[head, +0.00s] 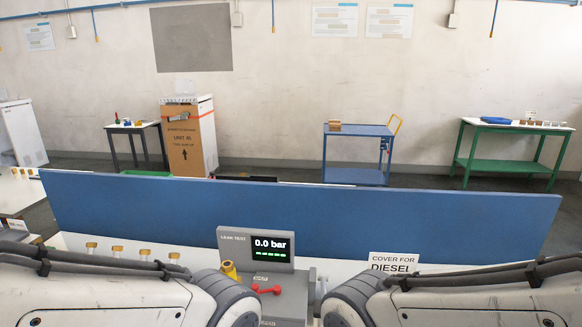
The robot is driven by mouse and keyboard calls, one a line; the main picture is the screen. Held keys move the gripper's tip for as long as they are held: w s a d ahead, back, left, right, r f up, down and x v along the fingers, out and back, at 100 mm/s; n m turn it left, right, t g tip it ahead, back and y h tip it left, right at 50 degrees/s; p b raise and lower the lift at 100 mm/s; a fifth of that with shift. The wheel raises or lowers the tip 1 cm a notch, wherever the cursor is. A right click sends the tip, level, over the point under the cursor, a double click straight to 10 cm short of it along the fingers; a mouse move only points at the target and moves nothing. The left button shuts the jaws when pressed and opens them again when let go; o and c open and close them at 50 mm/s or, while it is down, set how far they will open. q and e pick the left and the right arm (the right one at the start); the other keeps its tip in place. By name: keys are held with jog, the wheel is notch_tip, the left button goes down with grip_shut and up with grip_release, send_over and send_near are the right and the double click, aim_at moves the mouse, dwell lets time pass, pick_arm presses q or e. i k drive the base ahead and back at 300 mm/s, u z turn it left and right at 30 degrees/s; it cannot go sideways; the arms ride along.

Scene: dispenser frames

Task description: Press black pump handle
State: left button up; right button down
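No black pump handle can be made out in the head view. Between my two arms stands a grey leak test unit (232,243) with a screen (271,247) reading 0.0 bar. Below the screen is a red lever (266,290), and a yellow part (229,270) sits to its left. A sign (394,262) reading "COVER FOR DIESEL" stands to the right. My left and right arm links fill the lower corners and hide much of the bench front. Neither gripper shows.
A long blue panel (300,212) runs along the back of the bench. Several yellow-topped fittings (117,251) stand at the left. Beyond the panel are a blue cart (357,150), a green table (512,167) and a cardboard-faced cabinet (184,145), all across the floor.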

aim_at(323, 278)
jog(key=k, duration=1.35)
jog(key=u, duration=0.6)
jog(key=i, duration=1.45)
jog(key=z, duration=0.8)
